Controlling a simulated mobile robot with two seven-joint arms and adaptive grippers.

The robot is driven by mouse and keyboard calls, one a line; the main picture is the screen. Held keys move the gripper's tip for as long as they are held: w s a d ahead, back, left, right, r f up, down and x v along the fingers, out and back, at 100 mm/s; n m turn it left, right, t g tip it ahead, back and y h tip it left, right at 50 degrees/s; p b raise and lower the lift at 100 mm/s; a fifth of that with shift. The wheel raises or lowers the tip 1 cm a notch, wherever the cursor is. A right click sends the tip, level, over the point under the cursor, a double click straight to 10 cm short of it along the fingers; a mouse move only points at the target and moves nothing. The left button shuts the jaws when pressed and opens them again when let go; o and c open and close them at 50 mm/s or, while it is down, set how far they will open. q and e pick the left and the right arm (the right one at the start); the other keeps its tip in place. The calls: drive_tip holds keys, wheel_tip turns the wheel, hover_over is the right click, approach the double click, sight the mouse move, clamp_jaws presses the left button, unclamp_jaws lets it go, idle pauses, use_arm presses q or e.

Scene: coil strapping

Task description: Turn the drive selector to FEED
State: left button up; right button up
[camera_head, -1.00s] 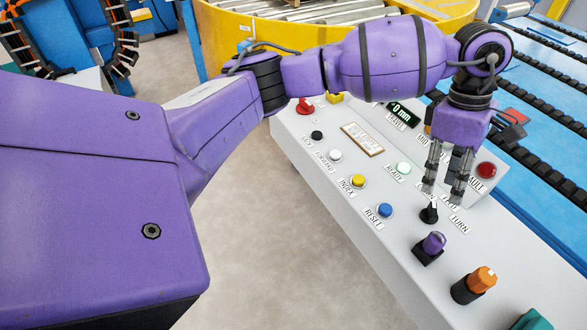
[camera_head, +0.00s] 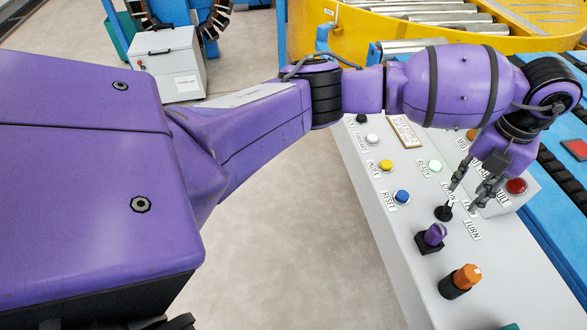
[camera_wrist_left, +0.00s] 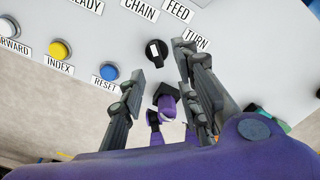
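The drive selector is a black rotary knob (camera_head: 444,212) on the sloped grey control panel, with CHAIN, FEED and TURN labels around it. In the left wrist view the knob (camera_wrist_left: 156,52) has a white mark; which label it points at is hard to tell. The FEED label (camera_wrist_left: 178,11) lies above and right of it. My left gripper (camera_head: 464,197) is open and empty, its fingers pointing down close to the knob. In the left wrist view the knob lies between and beyond the fingertips (camera_wrist_left: 159,65), apparently untouched. My right gripper is not in view.
A purple knob (camera_head: 433,236) and an orange knob (camera_head: 461,280) stand just nearer on the panel (camera_head: 400,240). Blue (camera_head: 401,197), yellow (camera_head: 386,165) and white (camera_head: 372,139) buttons line its left side. A red fault lamp (camera_head: 516,186) is right of the gripper.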

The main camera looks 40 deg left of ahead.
sight(449, 207)
use_arm(q)
drive_tip(key=shift+a+n, duration=0.15)
drive_tip(key=shift+n, duration=0.25)
drive_tip(key=shift+a+f, duration=0.25)
wheel_tip(449, 207, down, 8)
drive_tip(key=shift+r, duration=0.25)
drive_tip(key=shift+d, duration=0.1)
drive_tip(key=shift+r, duration=0.1)
clamp_jaws()
